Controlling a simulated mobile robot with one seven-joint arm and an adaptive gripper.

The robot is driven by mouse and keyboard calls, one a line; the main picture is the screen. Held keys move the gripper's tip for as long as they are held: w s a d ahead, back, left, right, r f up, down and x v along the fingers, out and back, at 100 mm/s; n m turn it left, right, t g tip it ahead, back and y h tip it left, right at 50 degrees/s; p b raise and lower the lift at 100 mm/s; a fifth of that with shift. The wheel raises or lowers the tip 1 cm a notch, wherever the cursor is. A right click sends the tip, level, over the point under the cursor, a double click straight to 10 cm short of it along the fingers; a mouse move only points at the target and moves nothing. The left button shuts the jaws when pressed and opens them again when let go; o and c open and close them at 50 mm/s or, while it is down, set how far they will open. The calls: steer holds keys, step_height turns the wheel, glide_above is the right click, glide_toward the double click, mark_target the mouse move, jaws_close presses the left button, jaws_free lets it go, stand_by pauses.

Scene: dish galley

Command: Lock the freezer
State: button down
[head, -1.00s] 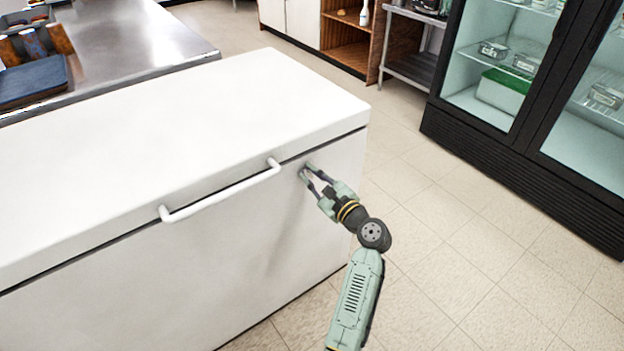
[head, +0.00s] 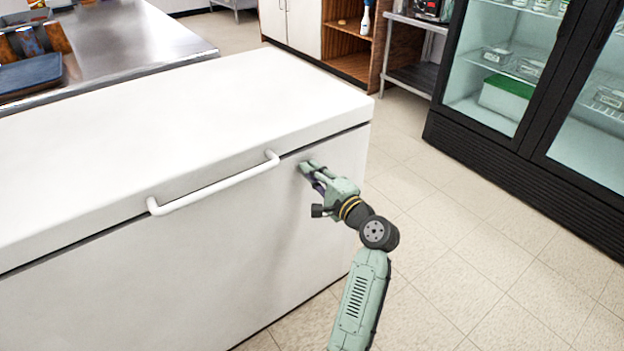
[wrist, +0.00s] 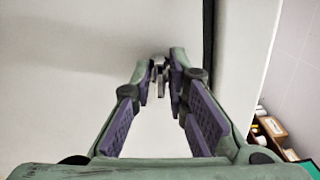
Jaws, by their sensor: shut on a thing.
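The freezer (head: 290,235) is a white chest with its lid (head: 225,110) down. A white bar handle (head: 215,185) is on its front. My gripper (head: 305,168) is at the front face, right of the handle and just below the lid seam. In the wrist view my gripper (wrist: 167,65) is shut on a small grey metal piece (wrist: 159,66), which looks like the lock's key. The fingertips partly hide it, and the lock face behind cannot be made out. The lid seam runs as a dark upright line to the right of the fingertips in the wrist view.
A steel counter (head: 130,45) stands behind the freezer. A black glass-door fridge (head: 480,135) is at the right, and a wooden shelf unit (head: 345,65) stands at the back. The tiled floor (head: 450,240) between freezer and fridge is clear.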

steer(key=shift+f+n+b, duration=0.1)
steer(key=shift+n+b, duration=0.4)
steer(key=shift+n, duration=0.3)
steer(key=c, duration=1.7)
jaws_free()
steer(key=v, duration=1.2)
